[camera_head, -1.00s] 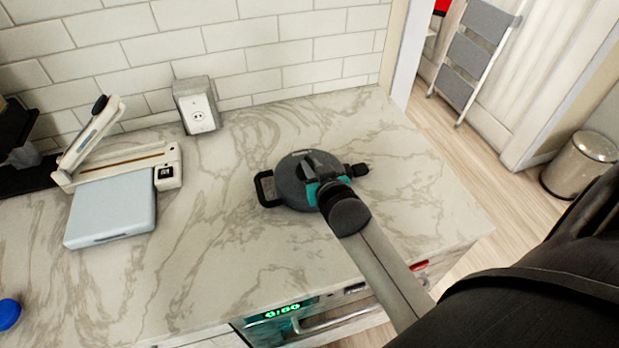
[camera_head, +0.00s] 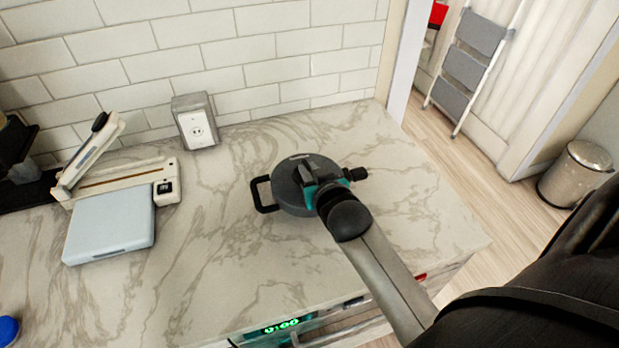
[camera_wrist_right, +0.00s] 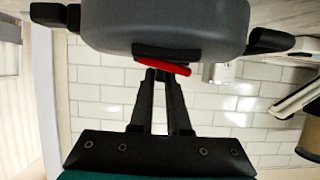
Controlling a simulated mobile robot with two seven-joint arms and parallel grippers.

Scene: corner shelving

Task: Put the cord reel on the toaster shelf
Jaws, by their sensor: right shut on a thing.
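The cord reel (camera_head: 290,190) is a grey round body with a black loop handle on its left and a black knob-like part on its right. It is over the marble counter; I cannot tell whether it touches the top. My right gripper (camera_head: 312,180) reaches it from the near right and is shut on it. In the right wrist view the reel (camera_wrist_right: 165,25) fills the top, with a red strip at its edge, and the fingers (camera_wrist_right: 160,76) meet it there. No toaster or toaster shelf can be made out. My left gripper is not in view.
A pale appliance with a raised arm (camera_head: 120,185) and a grey-blue flat box (camera_head: 110,228) stand left on the counter (camera_head: 215,270). An outlet box (camera_head: 196,122) is at the tiled wall. A step ladder (camera_head: 470,65) and bin (camera_head: 577,172) stand right. Counter around the reel is clear.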

